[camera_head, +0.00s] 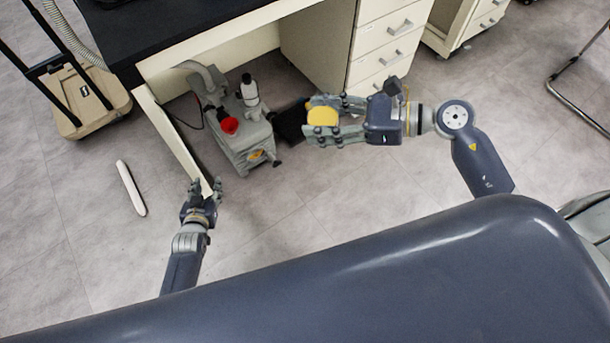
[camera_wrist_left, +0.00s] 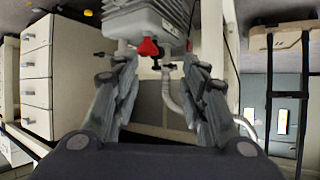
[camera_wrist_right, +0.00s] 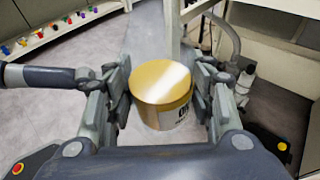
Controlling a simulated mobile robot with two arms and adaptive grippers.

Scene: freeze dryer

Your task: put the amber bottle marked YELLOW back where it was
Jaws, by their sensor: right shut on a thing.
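My right gripper (camera_head: 322,120) is shut on a wide, round container with a yellow-gold top (camera_head: 322,116), held in the air right of the pump. In the right wrist view, the container (camera_wrist_right: 160,85) sits between the fingers, top facing the camera. It has a pale label with dark letters, mostly hidden, so I cannot read YELLOW on it. My left gripper (camera_head: 205,186) is open and empty, low beside the pale panel of the bench; its spread fingers also show in the left wrist view (camera_wrist_left: 156,82).
A grey pump (camera_head: 245,140) with a red part stands on the floor under the black-topped bench (camera_head: 165,25). A drawer cabinet (camera_head: 385,45) stands behind the right gripper. A shelf with several small coloured items (camera_wrist_right: 62,25) shows in the right wrist view. Open floor lies below the right gripper.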

